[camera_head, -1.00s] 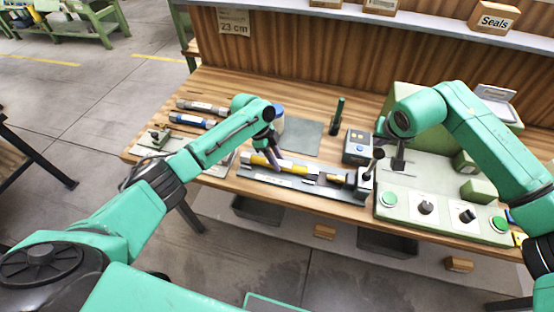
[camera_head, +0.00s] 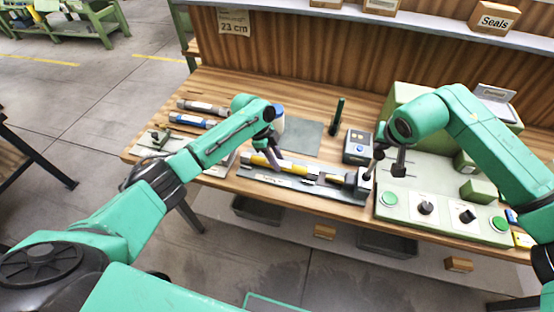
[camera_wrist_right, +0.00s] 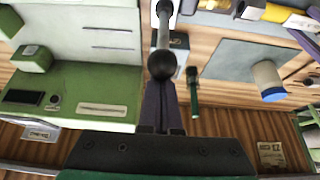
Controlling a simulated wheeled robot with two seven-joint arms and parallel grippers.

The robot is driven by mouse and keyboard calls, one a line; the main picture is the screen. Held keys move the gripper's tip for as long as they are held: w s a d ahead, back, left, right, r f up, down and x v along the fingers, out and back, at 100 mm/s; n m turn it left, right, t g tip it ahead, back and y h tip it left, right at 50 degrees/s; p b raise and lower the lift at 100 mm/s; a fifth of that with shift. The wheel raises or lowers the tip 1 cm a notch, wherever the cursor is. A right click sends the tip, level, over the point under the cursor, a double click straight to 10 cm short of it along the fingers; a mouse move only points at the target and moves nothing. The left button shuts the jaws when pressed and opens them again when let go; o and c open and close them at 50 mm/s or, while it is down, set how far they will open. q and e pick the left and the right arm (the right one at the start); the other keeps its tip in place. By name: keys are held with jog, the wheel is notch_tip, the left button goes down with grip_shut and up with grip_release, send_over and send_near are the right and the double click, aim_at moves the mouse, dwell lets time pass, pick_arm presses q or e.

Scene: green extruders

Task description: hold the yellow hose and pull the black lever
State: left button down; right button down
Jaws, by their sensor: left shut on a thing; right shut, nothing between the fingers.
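The yellow hose (camera_head: 301,169) lies along a grey fixture (camera_head: 290,182) at the front of the table. My left gripper (camera_head: 273,153) is shut on the hose near its left part; the fingers hide some of it. The black lever (camera_head: 371,166) rises from the clamp block at the fixture's right end, tilted up to the right. In the right wrist view its round black knob (camera_wrist_right: 162,65) is just beyond my fingertips. My right gripper (camera_wrist_right: 160,103) is shut and empty, its tips at or very near the knob; I cannot tell whether they touch.
A pale green control panel (camera_head: 440,210) with buttons and knobs stands right of the lever. A small grey box (camera_head: 357,146) and a dark green upright cylinder (camera_head: 337,117) are behind the fixture. Tubes (camera_head: 202,107) lie at the left.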

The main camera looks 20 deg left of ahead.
aim_at(380, 156)
jog(key=shift+s, duration=0.95)
jog(key=shift+s+f, duration=0.15)
jog(key=shift+s, duration=0.55)
jog(key=shift+s+a+f, duration=0.1)
jog(key=shift+s+f, duration=0.15)
jog(key=shift+s, duration=0.5)
